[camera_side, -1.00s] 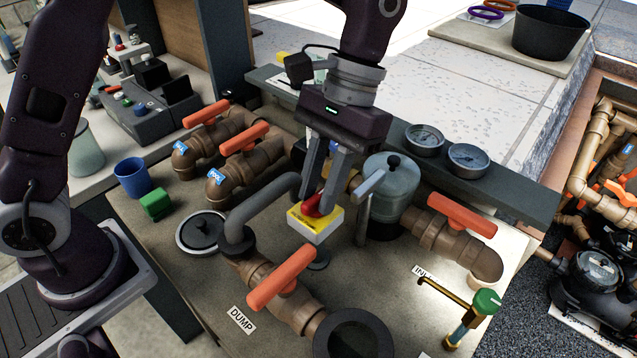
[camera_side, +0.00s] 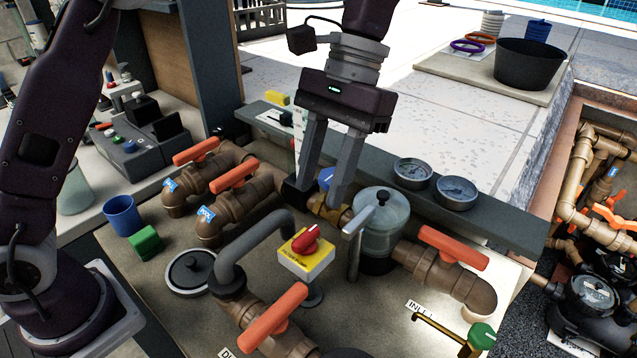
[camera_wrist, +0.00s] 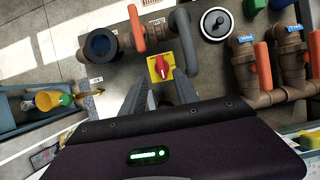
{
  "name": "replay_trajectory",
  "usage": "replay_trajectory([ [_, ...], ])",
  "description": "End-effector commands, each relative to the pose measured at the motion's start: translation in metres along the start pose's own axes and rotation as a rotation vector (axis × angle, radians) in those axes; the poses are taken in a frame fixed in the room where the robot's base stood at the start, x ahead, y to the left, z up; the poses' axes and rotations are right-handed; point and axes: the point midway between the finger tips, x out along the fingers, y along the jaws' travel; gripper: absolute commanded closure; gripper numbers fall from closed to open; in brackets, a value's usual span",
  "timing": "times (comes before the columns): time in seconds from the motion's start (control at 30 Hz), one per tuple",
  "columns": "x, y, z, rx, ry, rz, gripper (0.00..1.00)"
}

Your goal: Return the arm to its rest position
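My gripper (camera_side: 326,197) hangs above the pipework in the side view, its two grey fingers spread apart with nothing between them. The red knob (camera_side: 306,239) on its yellow switch box (camera_side: 305,259) stands in front of and below the fingertips, clear of them. In the wrist view my gripper's fingers (camera_wrist: 160,92) are apart, and the red knob (camera_wrist: 163,68) on its yellow plate shows beyond them. A clear-lidded pump pot (camera_side: 382,225) stands to the right of the fingers.
Orange-handled valves (camera_side: 452,247) and brown pipes surround the space below the gripper. A grey bent pipe (camera_side: 245,245) stands left of the switch box. Two gauges (camera_side: 413,172) sit on the back ledge. A blue cup (camera_side: 123,214) and green cube (camera_side: 145,241) lie at left.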

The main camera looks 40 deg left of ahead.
Motion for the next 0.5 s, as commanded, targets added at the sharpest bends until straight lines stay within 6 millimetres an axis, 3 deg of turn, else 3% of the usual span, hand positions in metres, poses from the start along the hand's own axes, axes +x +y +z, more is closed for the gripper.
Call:
replay_trajectory([
  [0.13, -0.018, -0.023, 0.022, -0.003, 0.107, 0.02, 0.64],
  [0.27, -0.031, -0.07, 0.071, -0.007, 0.331, 0.043, 0.64],
  [0.37, -0.022, -0.103, 0.109, -0.011, 0.509, 0.044, 0.64],
  [0.5, 0.01, -0.134, 0.149, -0.017, 0.721, 0.024, 0.64],
])
